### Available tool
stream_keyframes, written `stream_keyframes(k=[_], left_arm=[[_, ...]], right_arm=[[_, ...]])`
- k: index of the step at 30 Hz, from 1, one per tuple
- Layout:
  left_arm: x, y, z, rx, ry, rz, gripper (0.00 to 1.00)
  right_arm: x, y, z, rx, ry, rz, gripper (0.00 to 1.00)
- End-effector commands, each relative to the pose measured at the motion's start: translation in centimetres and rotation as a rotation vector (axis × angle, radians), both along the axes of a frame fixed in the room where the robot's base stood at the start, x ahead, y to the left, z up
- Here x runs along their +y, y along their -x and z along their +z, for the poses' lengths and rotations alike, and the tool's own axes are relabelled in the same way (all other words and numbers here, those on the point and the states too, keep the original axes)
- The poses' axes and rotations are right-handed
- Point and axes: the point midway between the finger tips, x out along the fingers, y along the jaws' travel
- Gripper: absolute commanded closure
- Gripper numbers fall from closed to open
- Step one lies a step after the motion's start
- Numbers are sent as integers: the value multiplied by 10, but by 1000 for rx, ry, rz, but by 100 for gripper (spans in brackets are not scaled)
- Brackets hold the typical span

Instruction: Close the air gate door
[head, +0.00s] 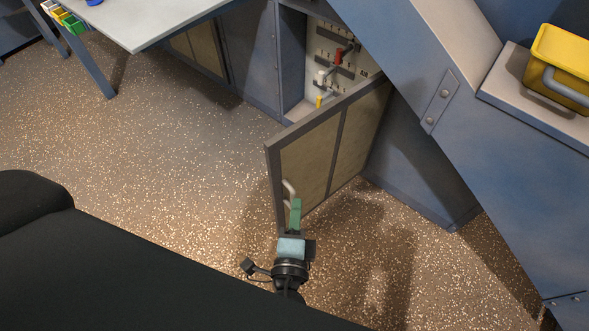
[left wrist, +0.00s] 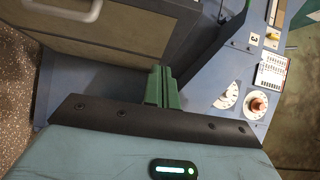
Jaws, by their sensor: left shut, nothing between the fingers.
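The air gate door (head: 308,163) is a grey-framed panel with a tan inset, swung open away from the blue cabinet. Its free edge is at the left, and a pale curved handle (head: 289,189) sits near that edge. My left gripper (head: 296,202) has green fingers, shut and empty, in front of the door's lower free corner, close to the handle. I cannot tell whether it touches the door. In the left wrist view the shut fingers (left wrist: 162,84) point up at the blue cabinet side, and the door (left wrist: 105,35) with its handle (left wrist: 80,10) is at upper left. My right gripper is not in view.
The open cabinet shows a panel with red, white and yellow levers (head: 338,55). A sloping blue housing (head: 480,130) stands at right, with a yellow box (head: 560,65) on a ledge. A table (head: 150,22) is at upper left. Speckled floor (head: 160,150) left of the door is clear.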

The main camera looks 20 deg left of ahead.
Motion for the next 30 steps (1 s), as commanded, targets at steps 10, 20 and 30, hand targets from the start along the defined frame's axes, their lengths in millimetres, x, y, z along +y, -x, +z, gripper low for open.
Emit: stream_keyframes(k=[10, 20, 30], left_arm=[[-4, -8, 8, -36, -27, -1, 100], [9, -55, 9, -36, -27, 0, 100], [30, -108, 8, -33, -28, 0, 100]], right_arm=[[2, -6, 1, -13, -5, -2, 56], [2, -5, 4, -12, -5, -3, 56], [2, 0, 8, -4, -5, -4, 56]])
